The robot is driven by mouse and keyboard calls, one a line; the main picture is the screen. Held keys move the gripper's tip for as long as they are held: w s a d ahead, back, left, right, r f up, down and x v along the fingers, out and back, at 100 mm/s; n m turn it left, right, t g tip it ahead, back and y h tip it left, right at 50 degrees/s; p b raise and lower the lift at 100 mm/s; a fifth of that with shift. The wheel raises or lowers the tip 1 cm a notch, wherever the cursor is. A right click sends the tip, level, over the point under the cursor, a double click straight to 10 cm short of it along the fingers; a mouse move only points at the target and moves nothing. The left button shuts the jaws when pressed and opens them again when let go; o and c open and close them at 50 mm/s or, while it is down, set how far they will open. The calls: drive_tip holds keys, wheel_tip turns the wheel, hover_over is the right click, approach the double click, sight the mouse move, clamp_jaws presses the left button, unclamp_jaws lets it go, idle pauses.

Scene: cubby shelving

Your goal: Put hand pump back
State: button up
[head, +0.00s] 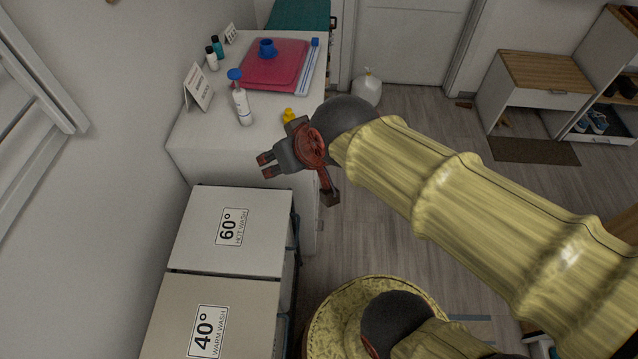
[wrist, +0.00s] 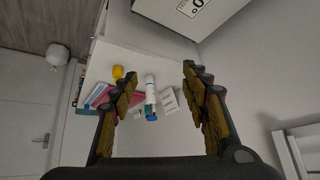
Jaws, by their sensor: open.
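A white bottle with a blue pump top, which looks like the hand pump (head: 242,106), stands upright on the white counter (head: 203,133). It also shows in the wrist view (wrist: 150,90), between my open fingers but farther off. My gripper (head: 266,165) is open and empty. In the head view it appears below and right of the bottle, over the counter's near end, clear of the bottle. In the wrist view my fingers (wrist: 158,80) frame the counter top.
Behind are small bottles (head: 212,58) and a pink folded item (head: 272,75) with a blue object on top. Labelled white boxes (head: 230,228) stand in front of the counter.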

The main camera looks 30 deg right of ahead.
drive_tip(key=s+d+g+h, duration=0.1)
drive_tip(key=s+d+g, duration=0.1)
drive_tip(key=s, duration=0.7)
drive_tip(key=shift+d, duration=0.3)
drive_tip(key=shift+f, duration=0.1)
